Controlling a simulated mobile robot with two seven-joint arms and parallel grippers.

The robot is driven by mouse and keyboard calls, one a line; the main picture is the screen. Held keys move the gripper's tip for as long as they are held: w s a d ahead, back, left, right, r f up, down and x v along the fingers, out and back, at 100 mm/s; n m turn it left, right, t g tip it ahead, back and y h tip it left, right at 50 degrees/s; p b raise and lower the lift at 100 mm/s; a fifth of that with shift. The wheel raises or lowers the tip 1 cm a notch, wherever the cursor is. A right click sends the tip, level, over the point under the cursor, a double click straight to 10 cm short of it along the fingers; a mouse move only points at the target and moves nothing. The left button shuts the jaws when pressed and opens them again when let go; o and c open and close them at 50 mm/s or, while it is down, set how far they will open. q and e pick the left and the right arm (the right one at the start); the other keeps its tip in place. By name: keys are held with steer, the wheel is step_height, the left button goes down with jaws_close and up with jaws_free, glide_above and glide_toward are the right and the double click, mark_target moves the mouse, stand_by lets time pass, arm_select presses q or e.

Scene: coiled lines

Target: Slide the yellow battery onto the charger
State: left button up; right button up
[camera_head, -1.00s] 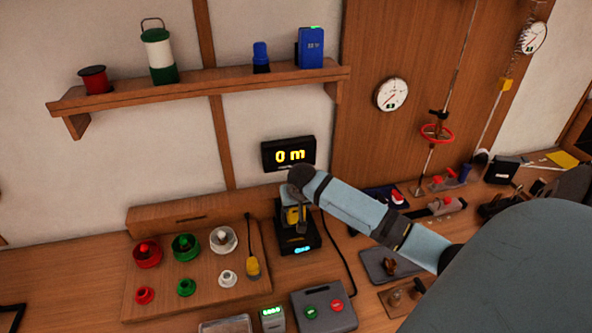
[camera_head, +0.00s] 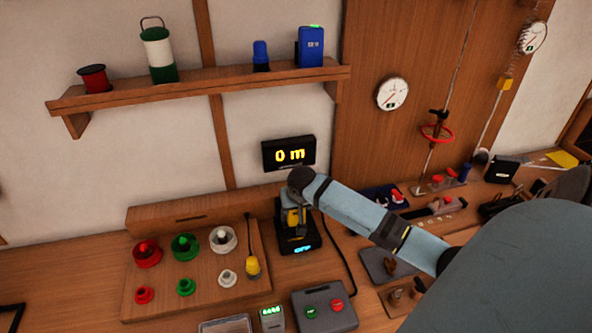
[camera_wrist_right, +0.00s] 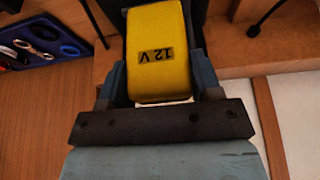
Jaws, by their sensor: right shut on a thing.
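In the head view a small part of the battery (camera_head: 292,217) shows beneath my right gripper (camera_head: 298,212). The black charger (camera_head: 299,244) with a lit blue display stands on the bench directly below and around the battery. The wrist hides most of the battery there, so I cannot tell if it is fully seated. My left gripper is not in view.
A black display (camera_head: 288,154) reading 0 m hangs on the wall behind the charger. A wooden board (camera_head: 205,285) with red, green and white parts lies to the left. A grey box with two buttons (camera_head: 324,308) stands in front. A cable runs right of the charger.

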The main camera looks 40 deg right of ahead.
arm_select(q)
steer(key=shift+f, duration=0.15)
arm_select(e)
steer(key=shift+f, duration=0.55)
steer(key=o, duration=1.2)
steer(key=shift+a+r, duration=0.1)
steer(key=shift+r, duration=0.1)
arm_select(q)
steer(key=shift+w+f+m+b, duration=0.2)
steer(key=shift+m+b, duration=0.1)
steer(key=shift+b, duration=0.55)
arm_select(e)
steer(key=v, duration=1.3)
steer(key=shift+s+r, duration=0.15)
steer(key=shift+s, duration=0.05)
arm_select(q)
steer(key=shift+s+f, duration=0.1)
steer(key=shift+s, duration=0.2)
